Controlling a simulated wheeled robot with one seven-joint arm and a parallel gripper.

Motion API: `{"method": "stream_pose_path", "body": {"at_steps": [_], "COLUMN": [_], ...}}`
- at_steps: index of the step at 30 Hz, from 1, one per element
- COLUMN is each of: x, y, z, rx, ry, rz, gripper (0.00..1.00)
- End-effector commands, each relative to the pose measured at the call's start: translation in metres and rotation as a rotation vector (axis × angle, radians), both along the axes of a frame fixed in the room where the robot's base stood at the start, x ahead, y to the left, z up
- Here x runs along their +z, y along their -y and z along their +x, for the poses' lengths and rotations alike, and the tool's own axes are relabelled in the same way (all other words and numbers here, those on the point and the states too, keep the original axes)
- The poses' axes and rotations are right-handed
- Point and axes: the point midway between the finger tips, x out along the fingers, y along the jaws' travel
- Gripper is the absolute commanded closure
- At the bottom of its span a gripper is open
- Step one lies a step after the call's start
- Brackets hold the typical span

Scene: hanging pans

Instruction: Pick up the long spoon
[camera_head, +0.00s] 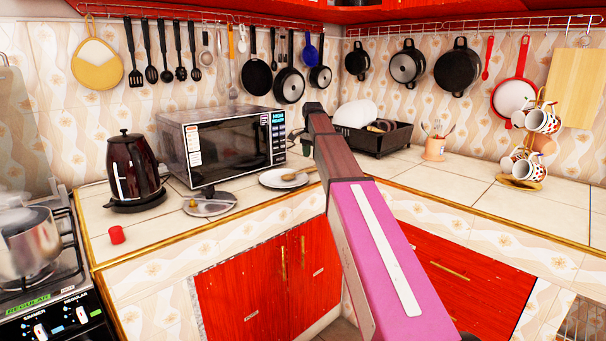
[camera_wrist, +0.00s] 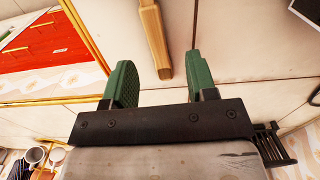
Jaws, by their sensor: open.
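A wooden spoon (camera_head: 300,174) lies across a white plate (camera_head: 270,181) on the counter, its handle reaching past the plate's right rim. In the wrist view a long wooden handle (camera_wrist: 153,35) comes in from the top edge and ends between the fingers; its other end is out of frame. It looks like the same spoon. My gripper (camera_head: 298,142) hangs over the counter beside the microwave, partly hidden by my arm. In the wrist view my gripper (camera_wrist: 161,65) is open, with a green finger on each side of the handle and gaps between. Height above the handle is unclear.
A microwave (camera_head: 225,143) stands left of my gripper, and a black dish rack (camera_head: 385,140) stands behind and to the right. A kettle (camera_head: 134,170) and a small plate (camera_head: 208,205) are farther left. The counter's right side is mostly free before the mug stand (camera_head: 522,184).

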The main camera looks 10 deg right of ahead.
Motion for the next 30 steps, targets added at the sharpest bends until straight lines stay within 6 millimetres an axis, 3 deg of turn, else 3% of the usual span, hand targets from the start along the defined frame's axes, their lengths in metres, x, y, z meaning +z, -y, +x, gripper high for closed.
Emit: {"method": "stream_pose_path", "body": {"at_steps": [5, 15, 22, 27, 30], "x": [-0.011, -0.053, -0.054, -0.054, -0.054], "y": [0.000, 0.001, 0.000, 0.001, 0.000], "z": [-0.002, -0.005, -0.005, -0.005, -0.005], "rx": [0.000, 0.000, 0.000, 0.000, 0.000], "ry": [0.000, 0.000, 0.000, 0.000, 0.000], "rz": [0.000, 0.000, 0.000, 0.000, 0.000], "gripper": [0.48, 0.48, 0.48, 0.99, 0.99]}}
